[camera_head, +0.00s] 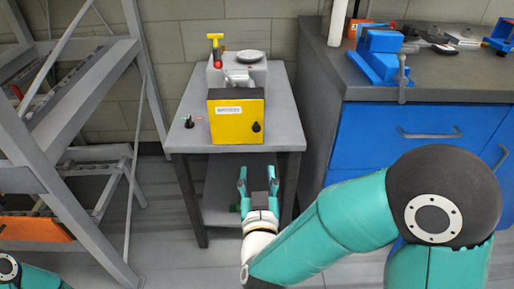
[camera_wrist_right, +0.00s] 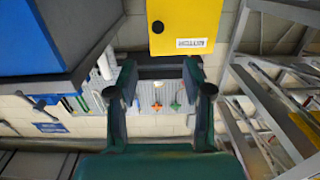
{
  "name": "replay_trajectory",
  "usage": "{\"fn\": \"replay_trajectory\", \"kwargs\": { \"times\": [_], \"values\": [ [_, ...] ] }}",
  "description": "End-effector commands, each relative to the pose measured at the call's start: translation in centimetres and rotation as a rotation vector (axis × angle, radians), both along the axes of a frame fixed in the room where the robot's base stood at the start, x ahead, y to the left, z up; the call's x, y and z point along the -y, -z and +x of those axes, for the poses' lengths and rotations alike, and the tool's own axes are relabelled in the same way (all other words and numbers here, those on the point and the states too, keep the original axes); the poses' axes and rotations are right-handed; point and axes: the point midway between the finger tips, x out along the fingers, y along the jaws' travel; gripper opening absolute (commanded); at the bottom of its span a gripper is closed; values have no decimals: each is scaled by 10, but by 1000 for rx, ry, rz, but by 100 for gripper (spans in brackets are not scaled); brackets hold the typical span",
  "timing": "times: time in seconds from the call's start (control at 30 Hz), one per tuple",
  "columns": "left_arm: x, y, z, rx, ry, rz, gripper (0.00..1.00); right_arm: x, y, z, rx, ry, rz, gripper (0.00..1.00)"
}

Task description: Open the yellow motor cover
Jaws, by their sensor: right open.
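The yellow motor cover (camera_head: 235,120) is the front panel of a grey unit on a small grey table. It carries a white label and a black knob (camera_head: 256,127) at its lower right, and it looks closed. My right gripper (camera_head: 257,177) is open and empty, in front of the table and below the cover. In the right wrist view the cover (camera_wrist_right: 180,22) shows at the top, upside down, with its knob (camera_wrist_right: 158,27) at left. The open right gripper (camera_wrist_right: 158,80) is apart from it. Of my left arm only a teal part shows at the lower left; its gripper is out of view.
The grey table (camera_head: 185,137) has a small black switch (camera_head: 189,121) at its left edge. A grey rack (camera_head: 85,100) stands to the left. A blue-drawer workbench (camera_head: 400,130) with a blue vise (camera_head: 380,55) stands to the right. Floor shows in front of the table.

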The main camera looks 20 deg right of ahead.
Motion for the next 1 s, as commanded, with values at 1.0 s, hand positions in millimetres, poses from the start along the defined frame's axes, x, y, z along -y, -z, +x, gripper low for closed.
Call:
{"fn": "replay_trajectory", "kwargs": {
  "times": [1.0],
  "values": [
    [0, 16, 0, 0, 0, 0, 40, 45, -3, 150, 22, 15, -6, 50]
  ]
}}
